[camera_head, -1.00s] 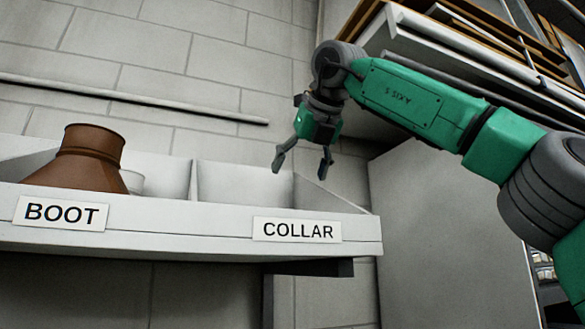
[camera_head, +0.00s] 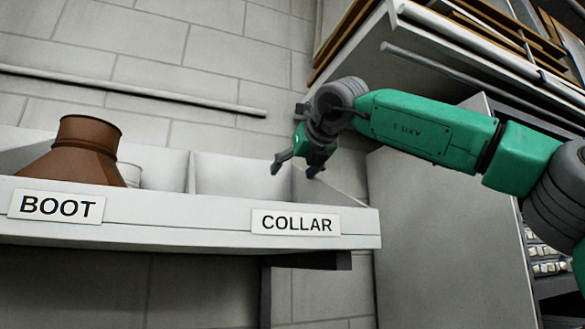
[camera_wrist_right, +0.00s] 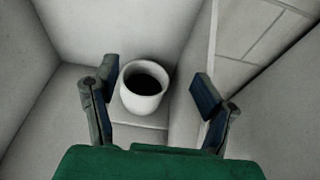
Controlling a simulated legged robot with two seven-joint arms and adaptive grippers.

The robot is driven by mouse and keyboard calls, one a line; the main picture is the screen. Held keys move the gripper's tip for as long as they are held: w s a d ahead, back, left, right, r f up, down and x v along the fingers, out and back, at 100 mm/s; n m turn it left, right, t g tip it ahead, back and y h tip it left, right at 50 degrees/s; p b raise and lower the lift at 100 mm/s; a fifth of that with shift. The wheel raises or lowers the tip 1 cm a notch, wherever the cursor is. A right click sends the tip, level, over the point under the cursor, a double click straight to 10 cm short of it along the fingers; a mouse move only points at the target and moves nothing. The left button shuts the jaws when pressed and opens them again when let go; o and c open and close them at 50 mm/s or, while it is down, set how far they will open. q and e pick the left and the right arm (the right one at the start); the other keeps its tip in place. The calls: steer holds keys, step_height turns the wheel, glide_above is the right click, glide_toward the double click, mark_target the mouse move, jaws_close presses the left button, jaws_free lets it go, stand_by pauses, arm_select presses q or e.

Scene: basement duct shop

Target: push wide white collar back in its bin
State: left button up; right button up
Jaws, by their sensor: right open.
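A white collar (camera_wrist_right: 143,87), round with a dark opening, stands inside a pale bin in the right wrist view. It lies ahead of and between the two fingers of my right gripper (camera_wrist_right: 157,84), with no contact visible. In the head view, my right gripper (camera_head: 295,169) is open and empty over the COLLAR bin (camera_head: 240,178). The bin's front wall hides the bin floor and the collar there. My left gripper is not in view.
A brown boot (camera_head: 80,155) stands in the BOOT bin to the left, with a pale round piece (camera_head: 129,175) partly hidden behind it. Dividers separate the bins. A rack (camera_head: 440,50) hangs at upper right, and a pipe (camera_head: 150,92) runs along the block wall.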

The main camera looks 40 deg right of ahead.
steer(key=f, duration=0.2)
steer(key=a+f, duration=0.1)
steer(key=f, duration=0.1)
steer(key=w+a+f, duration=0.1)
steer(key=f, duration=0.2)
steer(key=w+d, duration=0.1)
steer(key=w+f+p, duration=0.1)
steer(key=w, duration=0.1)
steer(key=w+d, duration=0.1)
steer(key=w, duration=0.1)
steer(key=shift+w+d+f, duration=0.1)
steer(key=shift+d+f, duration=0.05)
steer(key=shift+d, duration=0.15)
steer(key=shift+w+d+f+p, duration=0.1)
steer(key=shift+w+d+p, duration=0.1)
steer(key=shift+w+p, duration=0.15)
steer(key=shift+w+a, duration=0.1)
steer(key=shift+a, duration=0.2)
steer(key=shift+w+a+f, duration=0.1)
steer(key=shift+w+a, duration=0.05)
steer(key=shift+w, duration=0.05)
steer(key=c, duration=0.7)
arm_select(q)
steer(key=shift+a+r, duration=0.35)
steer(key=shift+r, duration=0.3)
arm_select(e)
steer(key=shift+s+d, duration=0.1)
steer(key=shift+d, duration=0.15)
steer(key=shift+c, duration=0.8)
